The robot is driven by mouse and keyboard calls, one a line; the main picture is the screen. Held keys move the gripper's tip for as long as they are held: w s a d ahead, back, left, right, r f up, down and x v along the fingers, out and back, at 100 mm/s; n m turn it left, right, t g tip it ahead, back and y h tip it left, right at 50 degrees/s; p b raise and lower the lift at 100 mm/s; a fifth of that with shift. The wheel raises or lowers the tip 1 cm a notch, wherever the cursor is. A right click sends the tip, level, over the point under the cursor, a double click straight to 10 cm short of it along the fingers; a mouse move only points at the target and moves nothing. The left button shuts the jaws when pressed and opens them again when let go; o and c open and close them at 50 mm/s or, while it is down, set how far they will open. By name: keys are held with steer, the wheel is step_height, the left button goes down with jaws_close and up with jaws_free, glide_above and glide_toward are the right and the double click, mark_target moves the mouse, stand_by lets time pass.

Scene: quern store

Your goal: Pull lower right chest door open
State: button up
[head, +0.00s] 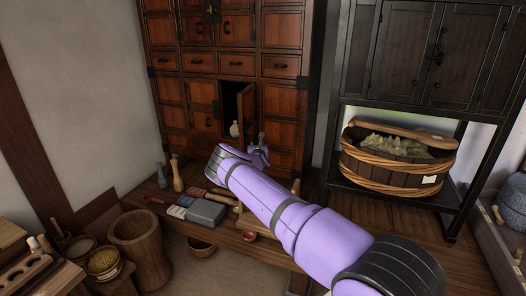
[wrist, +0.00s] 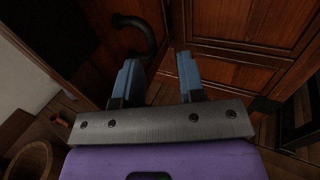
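The wooden chest (head: 215,60) stands against the back wall with many panelled doors and drawers. Its lower right door (head: 247,112) stands swung outward, with a dark opening to its left. My gripper (head: 258,150) is in front of the chest, just below and beside this door. In the wrist view my gripper (wrist: 160,72) has its two blue fingers apart, with nothing seen between them. A dark curved handle (wrist: 140,30) is just beyond the left finger; I cannot tell whether they touch. My gripper hides part of the chest's lower front.
A low wooden bench (head: 165,212) in front of the chest holds vases (head: 177,174), a grey block (head: 206,213) and small tools. A wooden mortar (head: 141,246) stands at left. A dark cabinet frame at right holds a wooden tub (head: 395,170).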

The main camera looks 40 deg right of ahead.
steer(key=shift+s+d, duration=0.2)
steer(key=shift+s, duration=1)
steer(key=shift+s+d, duration=0.15)
steer(key=shift+s, duration=1.05)
steer(key=shift+s, duration=0.1)
steer(key=v, duration=1)
steer(key=shift+s+a, duration=0.2)
steer(key=shift+s, duration=0.1)
